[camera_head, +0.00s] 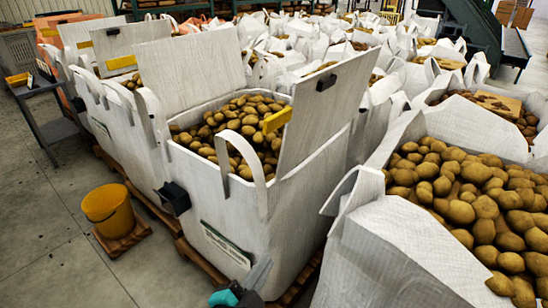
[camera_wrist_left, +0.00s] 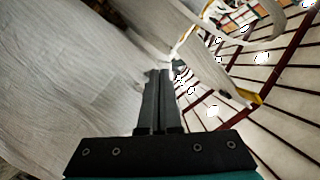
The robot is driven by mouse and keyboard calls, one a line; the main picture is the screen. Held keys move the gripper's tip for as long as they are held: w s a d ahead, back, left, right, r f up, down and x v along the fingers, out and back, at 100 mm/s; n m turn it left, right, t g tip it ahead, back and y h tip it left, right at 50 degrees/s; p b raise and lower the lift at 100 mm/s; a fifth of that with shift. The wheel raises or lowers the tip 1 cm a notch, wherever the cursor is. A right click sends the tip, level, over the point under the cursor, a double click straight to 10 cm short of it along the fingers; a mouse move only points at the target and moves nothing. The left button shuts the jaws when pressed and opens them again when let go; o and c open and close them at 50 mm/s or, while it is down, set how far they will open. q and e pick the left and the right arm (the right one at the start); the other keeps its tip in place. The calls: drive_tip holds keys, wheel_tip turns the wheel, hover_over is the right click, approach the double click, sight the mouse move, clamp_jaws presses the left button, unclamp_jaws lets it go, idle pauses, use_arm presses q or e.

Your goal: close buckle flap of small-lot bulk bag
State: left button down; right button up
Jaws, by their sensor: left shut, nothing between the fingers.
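The white bulk bag (camera_head: 240,215), full of potatoes (camera_head: 240,125), stands in the middle of the head view. Its right flap (camera_head: 335,110) is raised and tilted, with a black buckle part (camera_head: 326,82) and a yellow tab (camera_head: 277,120). A larger back flap (camera_head: 195,72) also stands up. A black block (camera_head: 175,198) sits on the bag's front left corner. My left gripper (camera_head: 260,270) is low in front of the bag, below the flap, partly cut off by the frame. In the left wrist view its fingers (camera_wrist_left: 160,75) are shut and empty, beside pale fabric (camera_wrist_left: 70,85). My right gripper is not seen.
A large open potato bag (camera_head: 385,255) stands close on the right. A yellow bucket (camera_head: 109,208) sits on a small wooden base at left. More bags crowd the back. The floor (camera_head: 50,235) at left is mostly clear.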

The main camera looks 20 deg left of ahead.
use_arm(q)
drive_tip(key=w+r+m+t+h+p, duration=0.1)
drive_tip(key=w+r+m+t+p, duration=0.2)
drive_tip(key=r+m+p, duration=1.25)
drive_tip(key=w+a+r+n+b, duration=0.1)
drive_tip(key=w+r+n, duration=0.1)
drive_tip(key=w, duration=0.3)
drive_tip(key=w+a+r+n+b, duration=0.1)
drive_tip(key=w+r+n, duration=0.1)
drive_tip(key=w, duration=0.4)
drive_tip(key=shift+w+a+r+n, duration=0.15)
drive_tip(key=shift+w+a+n, duration=0.1)
drive_tip(key=shift+a+n, duration=0.1)
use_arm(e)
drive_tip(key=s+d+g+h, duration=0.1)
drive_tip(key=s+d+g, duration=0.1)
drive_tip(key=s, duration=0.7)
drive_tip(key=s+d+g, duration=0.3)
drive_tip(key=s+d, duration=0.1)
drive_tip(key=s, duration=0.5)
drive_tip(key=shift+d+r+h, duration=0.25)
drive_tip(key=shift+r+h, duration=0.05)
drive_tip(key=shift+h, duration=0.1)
use_arm(q)
drive_tip(key=shift+r, duration=0.1)
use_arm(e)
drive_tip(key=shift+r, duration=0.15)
